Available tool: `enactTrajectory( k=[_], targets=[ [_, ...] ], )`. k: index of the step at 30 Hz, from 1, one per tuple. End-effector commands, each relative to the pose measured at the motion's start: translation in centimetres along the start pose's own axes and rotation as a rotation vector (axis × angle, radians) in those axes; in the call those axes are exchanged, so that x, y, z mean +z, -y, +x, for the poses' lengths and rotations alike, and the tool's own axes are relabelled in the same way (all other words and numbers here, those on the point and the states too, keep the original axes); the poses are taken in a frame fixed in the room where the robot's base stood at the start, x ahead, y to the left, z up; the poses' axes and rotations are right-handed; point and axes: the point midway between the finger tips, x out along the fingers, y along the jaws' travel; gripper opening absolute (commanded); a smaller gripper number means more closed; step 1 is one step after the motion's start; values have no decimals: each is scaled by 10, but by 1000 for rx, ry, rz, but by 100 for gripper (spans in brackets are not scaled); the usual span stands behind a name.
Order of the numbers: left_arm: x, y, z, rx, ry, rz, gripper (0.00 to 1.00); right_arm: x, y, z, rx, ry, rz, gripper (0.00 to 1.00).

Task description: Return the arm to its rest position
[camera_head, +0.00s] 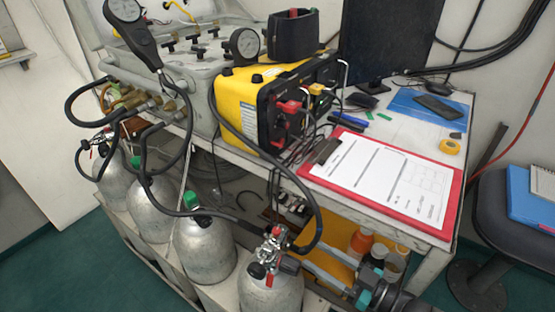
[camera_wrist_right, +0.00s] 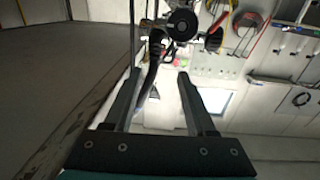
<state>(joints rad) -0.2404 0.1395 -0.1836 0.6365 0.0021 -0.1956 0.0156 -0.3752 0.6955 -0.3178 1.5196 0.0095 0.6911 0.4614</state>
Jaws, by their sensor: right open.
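My right gripper (camera_head: 300,256) comes in from the bottom right in the head view. Its fingers point left, toward the valve (camera_head: 268,252) on the front right grey cylinder (camera_head: 270,292). In the right wrist view my right gripper (camera_wrist_right: 159,75) is open, with its two fingers apart and nothing between them. A black round knob (camera_wrist_right: 182,25) and a dark hose show beyond the fingertips. I cannot tell whether a fingertip touches the valve or hose. My left gripper is not in view.
Several grey cylinders (camera_head: 204,245) stand along the front under the bench. A black hose (camera_head: 318,215) loops near the gripper. The bench edge (camera_head: 400,222) with a red clipboard (camera_head: 452,204) lies above it. Bottles (camera_head: 362,240) stand behind it. A stool (camera_head: 485,225) is at right.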

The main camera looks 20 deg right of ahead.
Motion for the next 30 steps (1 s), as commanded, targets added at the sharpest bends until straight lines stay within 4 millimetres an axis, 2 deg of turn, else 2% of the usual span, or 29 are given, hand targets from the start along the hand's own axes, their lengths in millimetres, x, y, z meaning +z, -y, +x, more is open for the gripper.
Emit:
enactTrajectory(
  k=[4, 5, 7, 8, 11, 12, 14, 15, 18, 21, 24, 27, 30],
  targets=[
    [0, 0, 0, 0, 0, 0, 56, 8, -4, -1, 22, 22, -2, 56],
    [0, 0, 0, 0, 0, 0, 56, 15, -6, -2, 37, 37, -3, 56],
    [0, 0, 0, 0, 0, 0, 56, 39, -16, -6, 96, 103, -8, 56],
    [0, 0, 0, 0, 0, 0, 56, 54, -21, -10, 128, 142, -9, 56],
    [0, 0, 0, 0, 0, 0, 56, 115, -37, -30, 255, 321, -10, 56],
    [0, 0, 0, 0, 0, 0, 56, 144, -39, -43, 304, 410, -4, 56],
    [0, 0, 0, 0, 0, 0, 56, 186, -36, -64, 366, 545, 11, 56],
    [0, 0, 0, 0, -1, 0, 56, 211, -31, -79, 399, 636, 24, 56],
    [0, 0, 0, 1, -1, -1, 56, 270, -4, -120, 449, 865, 69, 56],
    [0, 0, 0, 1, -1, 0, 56, 312, 34, -158, 458, 1068, 121, 56],
    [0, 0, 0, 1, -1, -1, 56, 338, 72, -187, 441, 1224, 167, 56],
    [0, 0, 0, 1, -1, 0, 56, 351, 98, -206, 420, 1325, 199, 56],
    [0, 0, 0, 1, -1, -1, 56, 356, 113, -215, 405, 1376, 214, 56]
  ],
)
